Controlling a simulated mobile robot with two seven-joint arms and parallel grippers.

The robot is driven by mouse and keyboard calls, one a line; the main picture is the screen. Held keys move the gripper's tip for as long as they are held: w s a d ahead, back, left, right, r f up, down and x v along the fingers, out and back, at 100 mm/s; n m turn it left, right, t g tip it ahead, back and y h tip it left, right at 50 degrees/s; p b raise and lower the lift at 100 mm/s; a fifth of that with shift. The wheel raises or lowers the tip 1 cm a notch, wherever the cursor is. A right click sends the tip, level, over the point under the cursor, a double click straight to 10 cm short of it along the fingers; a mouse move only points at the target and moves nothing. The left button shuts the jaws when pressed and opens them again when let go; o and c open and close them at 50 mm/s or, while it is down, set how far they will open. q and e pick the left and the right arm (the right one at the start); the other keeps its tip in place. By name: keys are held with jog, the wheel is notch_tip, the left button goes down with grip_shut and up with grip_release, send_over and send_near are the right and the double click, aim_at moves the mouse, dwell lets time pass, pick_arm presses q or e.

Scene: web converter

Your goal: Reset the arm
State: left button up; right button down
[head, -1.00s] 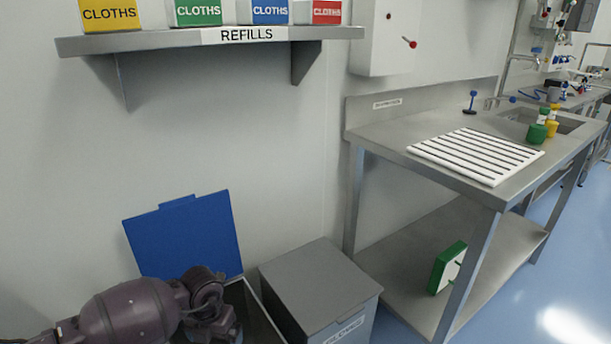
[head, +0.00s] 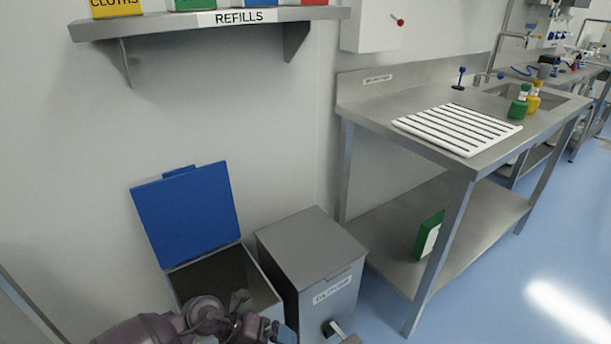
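My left arm (head: 205,318) comes in at the bottom of the head view, dark and purplish. It is in front of and partly over an open bin (head: 262,283) with a raised blue lid (head: 188,212). The arm's end is cut off by the lower edge, and I cannot make out its fingers. A small blue patch shows beside the arm at the lower edge, and I cannot tell what it is. My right gripper cannot be made out in the view.
A closed grey bin (head: 312,250) stands right of the open one, with a small dark part low on its front. A steel bench (head: 362,112) with a white slatted rack (head: 458,128) stands to the right. A refills shelf (head: 160,25) is above. Blue floor (head: 480,290) is clear at right.

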pick_arm(q)
jog(key=s+d+r+n+t+h+p, duration=0.25)
jog(key=s+r+n+t+h, duration=0.2)
jog(key=r, duration=0.25)
jog(key=s+a+r+n+t+p, duration=0.15)
jog(key=a+r+n+t, duration=0.35)
jog(key=n+t, duration=0.55)
jog(key=s+a+f+n+g+y+p, duration=0.1)
jog(key=s+a+f+n+y+p, duration=0.1)
jog(key=s+a+n+y, duration=0.5)
jog(key=s+a+f+n+g+y+p, duration=0.2)
jog(key=s+a+f+n+y, duration=0.1)
jog(key=s+a+n+y, duration=0.4)
jog(key=s+a+n, duration=0.3)
jog(key=s+n, duration=0.1)
jog(key=n, duration=0.1)
jog(key=shift+a+f+n, duration=0.2)
jog(key=shift+a+n, duration=0.15)
jog(key=shift+n, duration=0.05)
pick_arm(e)
notch_tip(320, 180, up, 7)
jog(key=shift+s+f+m+t, duration=0.2)
jog(key=shift+s+m+t, duration=0.1)
jog(key=shift+s+m, duration=0.15)
pick_arm(q)
jog(key=shift+y, duration=0.25)
pick_arm(e)
jog(key=shift+w+d+r, duration=0.1)
jog(key=shift+w+r, duration=0.3)
jog(key=shift+w, duration=0.05)
